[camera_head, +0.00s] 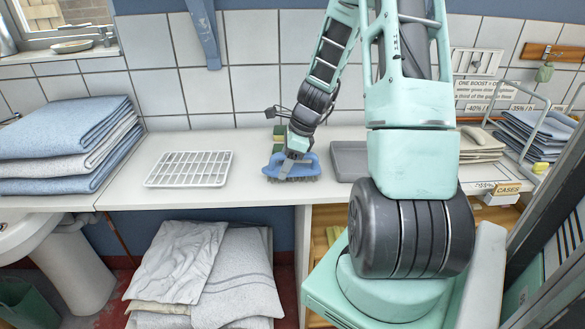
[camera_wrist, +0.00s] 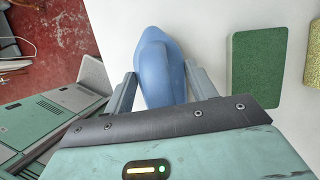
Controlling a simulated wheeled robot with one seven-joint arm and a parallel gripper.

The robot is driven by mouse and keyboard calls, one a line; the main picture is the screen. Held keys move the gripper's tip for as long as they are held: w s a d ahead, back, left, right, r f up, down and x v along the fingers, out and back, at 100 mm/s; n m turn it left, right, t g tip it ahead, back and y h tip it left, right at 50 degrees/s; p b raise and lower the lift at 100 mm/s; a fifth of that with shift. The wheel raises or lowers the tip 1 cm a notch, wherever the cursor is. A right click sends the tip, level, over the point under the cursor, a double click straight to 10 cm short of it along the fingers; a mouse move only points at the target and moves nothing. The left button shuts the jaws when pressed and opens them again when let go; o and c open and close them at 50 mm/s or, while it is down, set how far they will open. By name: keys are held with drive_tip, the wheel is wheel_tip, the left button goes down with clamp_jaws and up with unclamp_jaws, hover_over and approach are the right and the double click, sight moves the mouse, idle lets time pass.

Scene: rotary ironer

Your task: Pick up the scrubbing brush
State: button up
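The scrubbing brush (camera_head: 293,174) has a blue plastic body with dark bristles underneath. It rests bristles-down on the white worktop. In the wrist view its rounded blue handle (camera_wrist: 160,65) rises between my two fingers. My gripper (camera_head: 292,160) reaches down over the brush from above. In the wrist view my gripper (camera_wrist: 161,75) has its fingers wide apart, one on each side of the blue handle. I cannot tell whether either finger touches it. The near part of the brush is hidden behind the gripper body.
A green sponge (camera_wrist: 258,69) lies right of the brush, with a yellowish one (camera_wrist: 312,55) beyond. A white rack (camera_head: 190,169) is left of the brush, a grey tray (camera_head: 350,160) right. Folded towels (camera_head: 65,150) are stacked at far left. The worktop's front edge is close.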

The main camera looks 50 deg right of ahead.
drive_tip(key=shift+r, duration=0.1)
wheel_tip(320, 180, up, 10)
drive_tip(key=shift+f+p, duration=0.1)
drive_tip(key=shift+p, duration=0.2)
drive_tip(key=o, duration=0.4)
drive_tip(key=shift+c, duration=1.2)
